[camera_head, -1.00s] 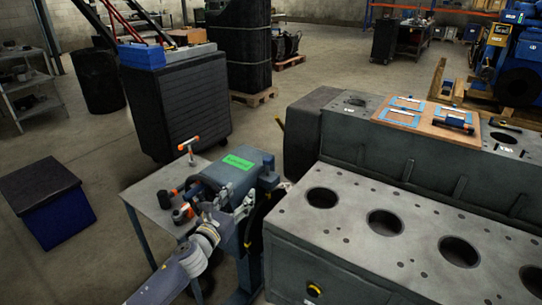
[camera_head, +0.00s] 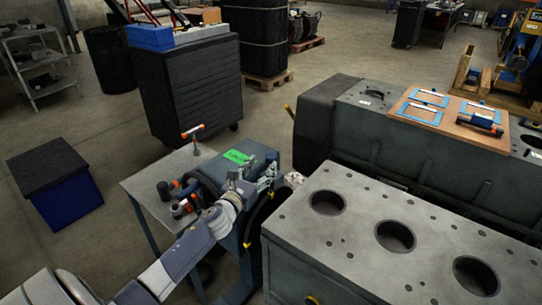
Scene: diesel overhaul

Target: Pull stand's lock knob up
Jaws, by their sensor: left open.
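The stand (camera_head: 267,150) is a blue-grey housing on a post, with a bright green label (camera_head: 237,157) on top, left of the engine block. A dark round part (camera_head: 258,222) shows on its near side. My left arm reaches in from the lower left. My left gripper (camera_head: 264,179) is open at the stand's upper near side, just right of and below the label. The lock knob cannot be made out; the gripper and wrist cover part of that area. Contact between the fingers and the stand cannot be told. My right gripper is not in view.
A small grey table (camera_head: 150,187) beside the stand holds an orange-handled T-shaped tool (camera_head: 193,132) and other orange-and-black tools (camera_head: 180,205). The engine block (camera_head: 360,215) with large round bores stands close on the right. A black cabinet (camera_head: 190,90) stands behind.

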